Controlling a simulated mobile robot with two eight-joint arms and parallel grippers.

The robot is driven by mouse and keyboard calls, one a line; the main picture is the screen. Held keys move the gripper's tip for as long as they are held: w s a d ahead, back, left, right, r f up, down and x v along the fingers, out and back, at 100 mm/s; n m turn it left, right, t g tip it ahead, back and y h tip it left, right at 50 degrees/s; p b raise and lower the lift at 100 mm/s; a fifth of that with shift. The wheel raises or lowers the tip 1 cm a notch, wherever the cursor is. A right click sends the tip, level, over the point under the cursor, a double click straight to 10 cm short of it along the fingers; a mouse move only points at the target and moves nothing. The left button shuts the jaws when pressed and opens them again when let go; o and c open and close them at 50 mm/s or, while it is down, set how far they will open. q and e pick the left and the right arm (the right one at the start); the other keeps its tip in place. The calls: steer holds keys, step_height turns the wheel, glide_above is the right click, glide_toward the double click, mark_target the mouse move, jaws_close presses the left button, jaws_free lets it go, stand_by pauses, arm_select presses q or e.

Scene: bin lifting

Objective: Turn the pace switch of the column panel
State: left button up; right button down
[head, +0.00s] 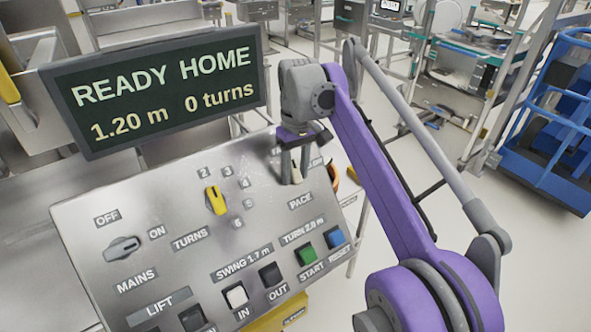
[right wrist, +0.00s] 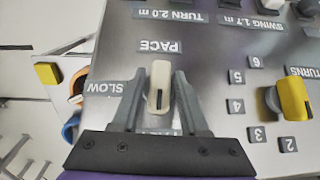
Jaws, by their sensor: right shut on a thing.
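The pace switch is a cream knob (right wrist: 159,84) on the grey column panel (head: 150,205), above the PACE label (head: 300,201) in the head view. My right gripper (head: 291,176) reaches down to it from above. In the right wrist view its two grey fingers (right wrist: 159,76) stand on either side of the knob, shut on it. The knob's dark line points toward the gripper's palm, at the bottom of that view. The SLOW label (right wrist: 106,87) is beside the left finger. Another label by the palm is mostly hidden. My left gripper is not in view.
The yellow TURNS knob (head: 215,200) and grey MAINS knob (head: 122,248) are nearby. Black, white, green (head: 306,254) and blue (head: 335,237) buttons line the panel's lower part. A display (head: 160,90) above reads READY HOME, 1.20 m, 0 turns. A blue cage (head: 555,120) stands right.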

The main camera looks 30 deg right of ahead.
steer(key=m+y+p, duration=0.1)
steer(key=m+y, duration=0.1)
steer(key=shift+d+r+m+y+p, duration=0.1)
steer(key=shift+d+m+y+p, duration=0.05)
steer(key=shift+m+y+p, duration=0.2)
steer(key=shift+m+t+y, duration=0.3)
steer(key=shift+m+y, duration=0.25)
steer(key=shift+y, duration=0.3)
steer(key=shift+d+m+t+y, duration=0.1)
steer(key=shift+m+t+y, duration=0.2)
steer(key=shift+m+y, duration=0.6)
steer(key=m+t+y, duration=0.1)
steer(key=m+t+y+b, duration=0.1)
steer(key=m, duration=0.1)
steer(key=shift+f+y, duration=0.3)
steer(key=shift+y, duration=0.1)
steer(key=shift+s+m+t+y+b, duration=0.15)
steer(key=shift+m+t+y+b, duration=0.75)
steer(key=shift+m+t, duration=0.9)
steer(key=shift+m, duration=0.4)
steer(key=c, duration=0.9)
jaws_free()
steer(key=shift+o, duration=1.3)
